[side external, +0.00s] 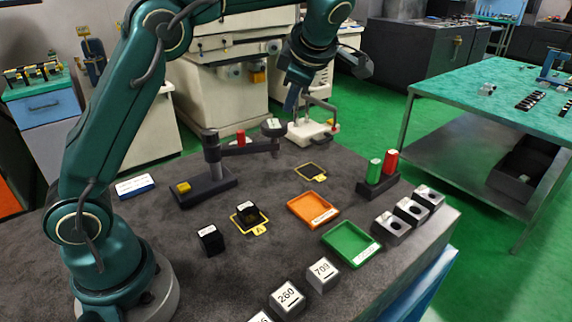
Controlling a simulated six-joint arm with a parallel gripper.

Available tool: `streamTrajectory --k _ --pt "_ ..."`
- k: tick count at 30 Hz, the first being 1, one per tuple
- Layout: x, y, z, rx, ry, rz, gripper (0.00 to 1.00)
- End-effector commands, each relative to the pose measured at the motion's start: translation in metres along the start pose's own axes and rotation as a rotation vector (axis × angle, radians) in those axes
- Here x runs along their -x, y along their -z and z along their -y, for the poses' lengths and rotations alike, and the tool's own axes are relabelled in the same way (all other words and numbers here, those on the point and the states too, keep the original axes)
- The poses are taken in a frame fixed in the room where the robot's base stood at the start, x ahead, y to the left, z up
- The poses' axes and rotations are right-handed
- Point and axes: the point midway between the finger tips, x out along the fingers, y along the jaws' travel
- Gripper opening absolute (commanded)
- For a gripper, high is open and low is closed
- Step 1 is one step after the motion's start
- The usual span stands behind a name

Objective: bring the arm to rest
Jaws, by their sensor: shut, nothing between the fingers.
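My gripper (291,98) hangs from the end of my arm near the back of the dark work table (255,277), above the table top. Its fingers are shut with nothing between them. The fingertips point down and look close to a small white stand (312,133) with an upright arm behind them. I cannot tell the exact gap between them. No object hangs from my gripper.
An orange tray (313,209), a green tray (351,244), black blocks (210,240), numbered grey blocks (322,274), holed grey blocks (390,229), a dark post stand (212,160) and red and green cylinders (374,171) stand on the table.

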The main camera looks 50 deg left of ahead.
Motion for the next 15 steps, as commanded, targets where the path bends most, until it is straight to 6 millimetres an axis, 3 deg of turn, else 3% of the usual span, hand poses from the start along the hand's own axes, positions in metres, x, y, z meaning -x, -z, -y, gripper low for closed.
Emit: streamTrajectory --k 5,11,15 --pt "0.036 0.035 0.014 -0.059 -0.015 0.092 0.0" --pt "0.06 0.059 0.051 -0.34 -0.049 0.217 0.0" --pt "0.07 0.069 0.086 -0.598 -0.102 0.308 0.0"
